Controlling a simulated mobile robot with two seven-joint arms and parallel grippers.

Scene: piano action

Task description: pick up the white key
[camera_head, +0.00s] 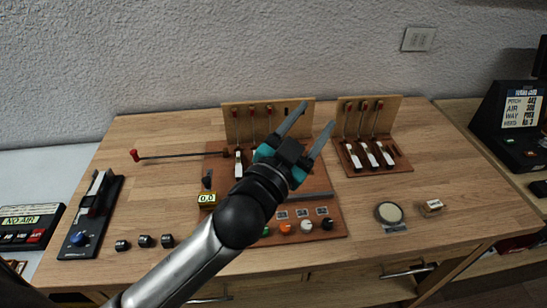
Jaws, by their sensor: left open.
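Several white keys show. One white key (239,163) stands at the left end of the left wooden action stand (237,118). A row of white keys (369,155) lies on the base of the right action stand (389,110). I cannot tell which one the task means. My left gripper (318,113) is open and empty, its two fingers apart and pointing up and right. It is in front of the left stand and hides part of its keys and base. My right gripper is not in view.
A rod with a red handle (180,155) lies at the left. A row of knobs (285,228), a numeric display (207,198), a round pad (389,213) and a small box (431,206) sit at the front. Bare tabletop (440,170) lies at the right.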

